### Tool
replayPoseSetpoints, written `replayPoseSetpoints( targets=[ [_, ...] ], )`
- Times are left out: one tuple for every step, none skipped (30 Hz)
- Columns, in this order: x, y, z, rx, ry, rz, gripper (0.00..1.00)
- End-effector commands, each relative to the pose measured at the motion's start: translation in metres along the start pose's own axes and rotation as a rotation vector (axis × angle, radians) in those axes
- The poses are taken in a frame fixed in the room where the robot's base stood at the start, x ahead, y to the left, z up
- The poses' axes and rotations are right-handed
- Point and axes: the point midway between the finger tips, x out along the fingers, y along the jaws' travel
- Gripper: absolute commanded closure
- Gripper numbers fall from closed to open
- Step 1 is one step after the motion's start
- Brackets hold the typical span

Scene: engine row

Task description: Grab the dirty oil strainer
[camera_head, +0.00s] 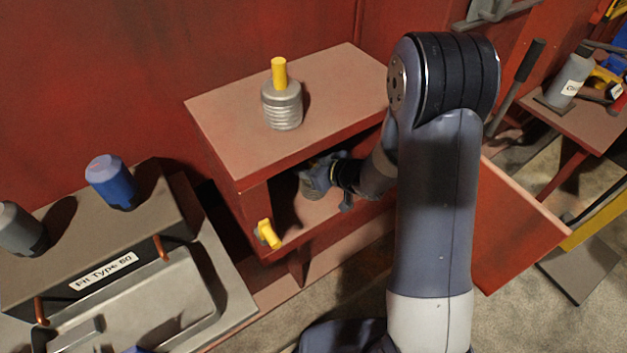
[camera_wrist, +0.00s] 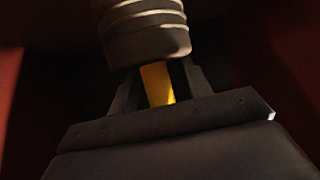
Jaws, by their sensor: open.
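A ribbed grey strainer (camera_head: 310,186) sits inside the open red cabinet, mostly hidden by my gripper (camera_head: 322,176). In the wrist view the ribbed body of this strainer (camera_wrist: 146,32) fills the top, and its yellow handle (camera_wrist: 157,84) lies between my two open fingers. The fingers do not look closed on the handle; contact is hard to tell in the dark. A second ribbed strainer (camera_head: 282,106) with a yellow handle stands upright on top of the cabinet and looks light grey and clean. Dirt on the inside one is hard to see.
The red cabinet (camera_head: 215,118) surrounds my gripper with its top and side walls; its door (camera_head: 515,225) hangs open at right. A yellow latch (camera_head: 268,233) is at the front left edge.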

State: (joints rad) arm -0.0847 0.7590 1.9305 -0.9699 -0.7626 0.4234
Motion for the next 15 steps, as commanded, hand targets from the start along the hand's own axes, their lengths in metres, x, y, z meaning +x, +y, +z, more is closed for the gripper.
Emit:
replayPoseSetpoints(
  targets=[
    [0.003,0.0001,-0.0002,0.0,0.001,0.0,0.53],
    [0.0037,0.0003,-0.0004,0.0,0.001,0.001,0.53],
    [0.0041,0.0004,-0.0005,0.0,0.001,0.001,0.53],
    [0.0041,0.0004,-0.0006,0.0,0.001,0.002,0.53],
    [0.004,0.0005,-0.0006,0.0,0.001,0.002,0.53],
    [0.0039,0.0005,-0.0006,0.0,0.001,0.002,0.53],
    [0.0038,0.0004,-0.0006,0.0,0.001,0.002,0.53],
    [0.0038,0.0004,-0.0005,0.0,0.001,0.002,0.53],
    [0.0038,0.0004,-0.0005,0.0,0.001,0.001,0.56],
    [0.0037,0.0004,-0.0005,0.0,0.001,0.001,0.59],
    [0.0037,0.0004,-0.0005,0.0,0.001,0.001,0.61],
    [0.0037,0.0004,-0.0004,0.0,0.001,0.001,0.65],
    [0.0037,0.0004,-0.0004,0.0,0.001,0.001,0.67],
    [0.0037,0.0003,-0.0004,0.0,0.001,0.001,0.69],
    [0.0036,0.0003,-0.0004,0.0,0.001,0.001,0.73]
  ],
)
